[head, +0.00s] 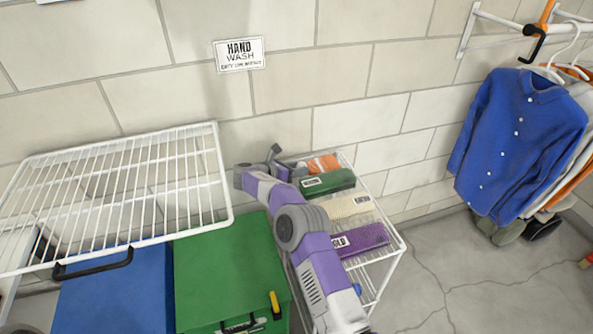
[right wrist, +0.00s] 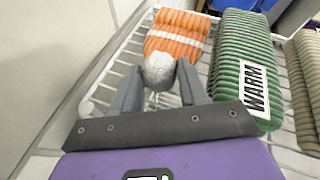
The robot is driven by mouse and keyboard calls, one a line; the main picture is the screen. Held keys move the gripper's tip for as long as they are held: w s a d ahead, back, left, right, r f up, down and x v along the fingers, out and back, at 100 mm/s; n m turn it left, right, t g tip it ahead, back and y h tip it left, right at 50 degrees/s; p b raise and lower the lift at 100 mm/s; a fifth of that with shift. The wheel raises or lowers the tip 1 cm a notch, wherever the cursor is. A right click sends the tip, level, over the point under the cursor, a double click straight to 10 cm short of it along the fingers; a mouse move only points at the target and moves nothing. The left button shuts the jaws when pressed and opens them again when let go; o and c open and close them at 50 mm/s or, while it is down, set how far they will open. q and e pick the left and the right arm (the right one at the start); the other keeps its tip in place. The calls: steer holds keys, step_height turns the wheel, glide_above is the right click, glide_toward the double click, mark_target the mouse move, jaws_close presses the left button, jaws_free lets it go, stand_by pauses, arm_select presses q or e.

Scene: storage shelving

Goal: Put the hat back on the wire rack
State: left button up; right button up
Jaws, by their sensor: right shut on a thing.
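The hat is an orange and white striped knit with a grey pompom (right wrist: 174,38), at the top of the right wrist view. It also shows as an orange patch (head: 323,164) in the head view, at the back of the white wire rack (head: 393,262). My right gripper (right wrist: 160,70) is shut on the pompom, one finger on each side. In the head view this gripper (head: 277,158) is at the rack's back left end. The hat is over the rack's wires; I cannot tell whether its underside touches them. My left gripper is not in view.
A green knit labelled WARM (right wrist: 245,70) lies right beside the hat. Cream (head: 350,207) and purple (head: 362,240) folded pieces lie nearer on the rack. A wire shelf (head: 222,180) stands left above blue and green boxes (head: 215,270). Shirts (head: 520,140) hang at right.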

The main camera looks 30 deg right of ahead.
steer(key=shift+f, duration=0.1)
steer(key=o, duration=0.8)
steer(key=shift+r, duration=0.2)
steer(key=p+v, duration=0.2)
steer(key=v, duration=0.5)
steer(key=shift+a, duration=0.25)
